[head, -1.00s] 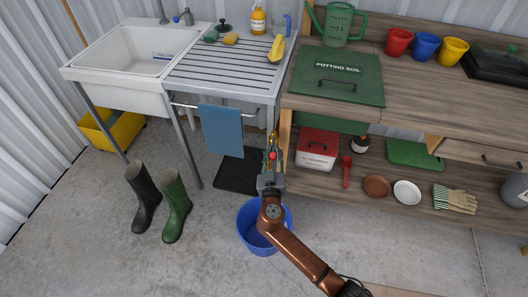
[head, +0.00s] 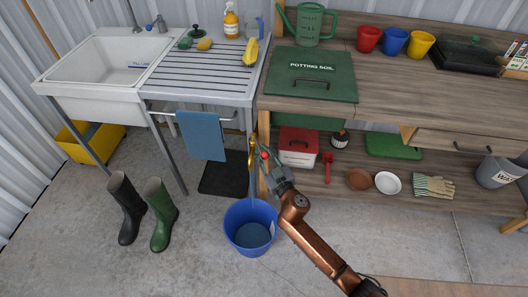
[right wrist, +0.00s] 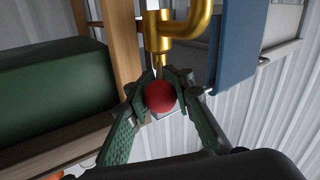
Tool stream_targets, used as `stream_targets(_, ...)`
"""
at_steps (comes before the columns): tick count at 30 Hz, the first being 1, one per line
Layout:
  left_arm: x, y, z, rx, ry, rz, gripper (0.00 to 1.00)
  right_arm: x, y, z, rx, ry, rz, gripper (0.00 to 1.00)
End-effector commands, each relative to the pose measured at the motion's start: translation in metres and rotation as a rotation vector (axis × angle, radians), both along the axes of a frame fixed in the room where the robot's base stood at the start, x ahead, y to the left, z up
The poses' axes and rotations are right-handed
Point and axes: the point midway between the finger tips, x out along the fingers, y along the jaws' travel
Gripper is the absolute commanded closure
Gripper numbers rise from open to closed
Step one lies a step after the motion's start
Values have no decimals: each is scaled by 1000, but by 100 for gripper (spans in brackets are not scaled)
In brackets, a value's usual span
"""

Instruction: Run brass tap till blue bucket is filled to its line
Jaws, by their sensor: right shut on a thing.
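The brass tap (head: 252,148) stands at the wooden bench's left post, above the blue bucket (head: 231,237); it shows large in the right wrist view (right wrist: 188,28). My right gripper (head: 266,162) is shut on the tap's red knob (right wrist: 160,96), with one finger on each side of it. A thin pale vertical streak runs below the tap toward the bucket and looks like water. The bucket stands upright on the floor, with a flat grey-blue surface low inside. I cannot make out the bucket's fill line. My left gripper is not in view.
A black mat (head: 222,173) lies behind the bucket, below a blue towel (head: 203,136) on a rail. Dark and green boots (head: 160,215) stand left. A red-lidded box (head: 298,147) sits on the lower shelf near my gripper. The floor in front is clear.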

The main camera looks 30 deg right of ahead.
Motion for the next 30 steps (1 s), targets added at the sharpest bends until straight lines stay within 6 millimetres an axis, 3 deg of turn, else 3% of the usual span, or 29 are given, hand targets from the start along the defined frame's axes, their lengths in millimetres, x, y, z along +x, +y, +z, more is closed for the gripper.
stream_targets(5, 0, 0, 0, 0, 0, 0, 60, 0, -1, 0, 0, 1, -3, 100)
stream_targets(6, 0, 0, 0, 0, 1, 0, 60, 0, -1, 0, 0, 1, -3, 80)
stream_targets(15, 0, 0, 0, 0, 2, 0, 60, 0, -1, 0, 0, 1, -2, 60)
stream_targets(25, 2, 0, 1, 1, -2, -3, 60, -4, -1, -1, 0, 1, -3, 60)
stream_targets(30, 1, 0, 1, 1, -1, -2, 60, -28, -1, -2, 2, 2, -4, 60)
